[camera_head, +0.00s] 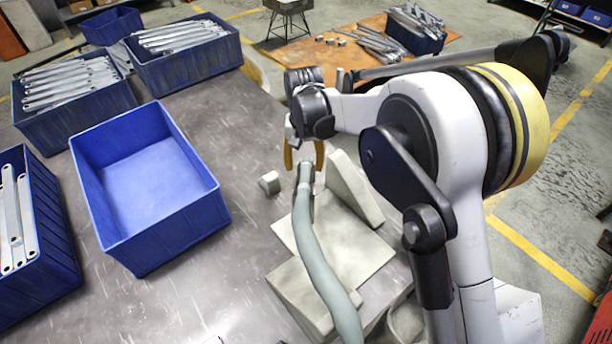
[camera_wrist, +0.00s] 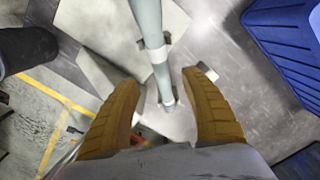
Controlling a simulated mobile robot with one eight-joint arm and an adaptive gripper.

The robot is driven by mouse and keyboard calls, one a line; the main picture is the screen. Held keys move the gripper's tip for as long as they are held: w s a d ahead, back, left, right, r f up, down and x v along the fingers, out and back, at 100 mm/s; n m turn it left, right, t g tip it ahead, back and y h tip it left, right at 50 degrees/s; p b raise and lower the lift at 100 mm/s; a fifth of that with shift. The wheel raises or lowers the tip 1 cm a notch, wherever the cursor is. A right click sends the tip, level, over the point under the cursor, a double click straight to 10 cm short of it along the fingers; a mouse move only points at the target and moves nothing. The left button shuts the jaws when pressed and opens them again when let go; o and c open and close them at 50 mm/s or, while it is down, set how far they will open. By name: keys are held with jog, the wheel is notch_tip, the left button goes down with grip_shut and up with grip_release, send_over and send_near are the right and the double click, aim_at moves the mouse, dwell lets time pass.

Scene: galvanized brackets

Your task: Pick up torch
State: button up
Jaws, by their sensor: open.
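The torch (camera_head: 304,183) appears to be the grey-green, hose-like piece with a pale collar and narrow end. It lies over a beige angled stand (camera_head: 352,246) on the dark metal table. My gripper (camera_head: 304,160) is open above the torch's end, with one yellow finger on each side. In the wrist view the torch (camera_wrist: 158,66) comes down from the top to between the open fingers of my gripper (camera_wrist: 163,82). A gap shows on both sides. The torch's far part runs out of the head view at the bottom.
An empty blue bin (camera_head: 148,245) stands left of the stand, also in the wrist view (camera_wrist: 285,50). Bins of metal brackets (camera_head: 68,130) stand farther left and back. A small grey block (camera_head: 269,183) lies near the gripper. Table between bin and stand is mostly clear.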

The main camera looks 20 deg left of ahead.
aim_at(304, 182)
notch_tip(304, 182, down, 4)
jog(key=shift+w+f+b, duration=0.1)
jog(key=shift+b, duration=0.35)
jog(key=f, duration=0.1)
jog(key=f+b, duration=0.1)
jog(key=f, duration=0.1)
jog(key=f+b, duration=0.1)
jog(key=f, duration=0.1)
jog(key=shift+s, duration=0.25)
jog(key=shift+r, duration=0.15)
grip_shut()
